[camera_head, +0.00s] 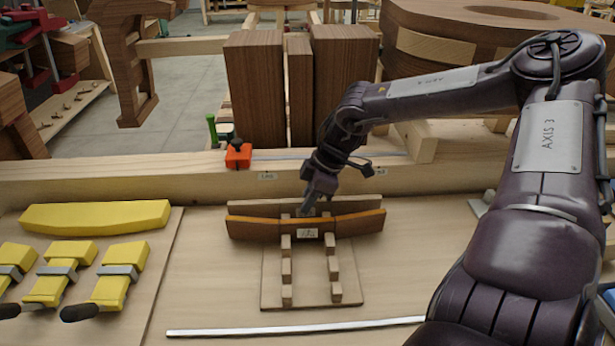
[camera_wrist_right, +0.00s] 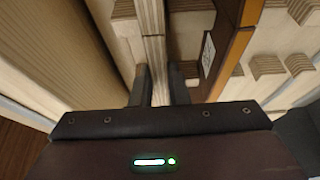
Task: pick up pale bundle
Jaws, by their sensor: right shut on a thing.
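The pale bundle (camera_head: 258,208) stands on edge in a slotted wooden rack (camera_head: 308,292), behind a brown board with an orange edge (camera_head: 255,228). In the right wrist view the bundle (camera_wrist_right: 152,35) is a pale, layered strip running between my fingers. My right gripper (camera_head: 308,208) reaches down at the middle of the rack. The wrist view shows its two dark fingers (camera_wrist_right: 160,82) on either side of the bundle, shut on it. The bundle still appears to be down among the rack's blocks. The brown board (camera_wrist_right: 228,50) is just beside the right finger. My left gripper is not in view.
Yellow clamped pieces (camera_head: 95,215) lie on a board at the left. An orange clamp (camera_head: 238,155) sits on the rear beam (camera_head: 90,178). Tall dark wood blocks (camera_head: 255,90) stand behind it. A metal strip (camera_head: 290,327) lies at the front. Bare bench lies left of the rack.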

